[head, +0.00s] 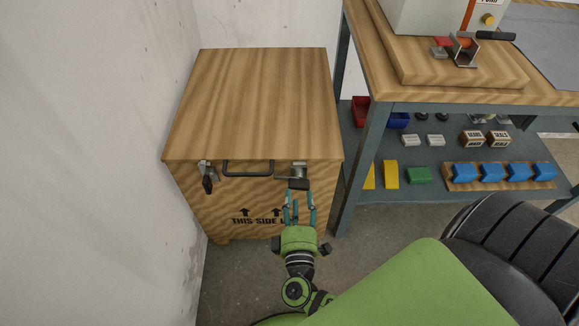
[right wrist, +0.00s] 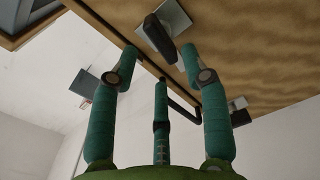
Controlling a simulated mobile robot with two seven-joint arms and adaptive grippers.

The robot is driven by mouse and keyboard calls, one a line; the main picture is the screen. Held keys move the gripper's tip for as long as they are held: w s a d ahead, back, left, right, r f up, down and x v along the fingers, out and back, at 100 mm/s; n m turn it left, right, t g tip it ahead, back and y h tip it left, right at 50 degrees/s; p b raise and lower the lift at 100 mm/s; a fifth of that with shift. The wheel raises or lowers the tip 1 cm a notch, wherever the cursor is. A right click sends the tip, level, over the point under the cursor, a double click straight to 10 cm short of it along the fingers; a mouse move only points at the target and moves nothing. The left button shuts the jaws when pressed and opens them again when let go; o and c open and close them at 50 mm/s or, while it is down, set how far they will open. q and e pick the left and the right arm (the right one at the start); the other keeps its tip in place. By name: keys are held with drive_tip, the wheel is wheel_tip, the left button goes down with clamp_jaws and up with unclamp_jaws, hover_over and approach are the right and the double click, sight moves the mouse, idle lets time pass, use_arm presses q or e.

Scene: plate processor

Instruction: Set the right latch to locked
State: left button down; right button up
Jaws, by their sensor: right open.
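The wooden crate (head: 255,105) stands against the wall and carries two latches on its front. In the right wrist view the right latch's plate (right wrist: 176,17) and dark lever show just past the fingertips. The left latch (head: 207,178) has its dark lever hanging down. My right gripper (head: 300,201) is open and empty, just below and in front of the right latch. Its spread fingers (right wrist: 160,62) look apart from the lever. My left gripper is not in view.
A dark handle (head: 248,168) sits between the latches. A workbench (head: 375,155) with a lower shelf of coloured bins and blocks stands right of the crate. The white wall (head: 90,150) is close on the left. Floor is clear in front of the crate.

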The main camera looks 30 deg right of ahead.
sight(298, 188)
drive_tip(key=shift+x, duration=2.75)
drive_tip(key=shift+d, duration=0.1)
clamp_jaws()
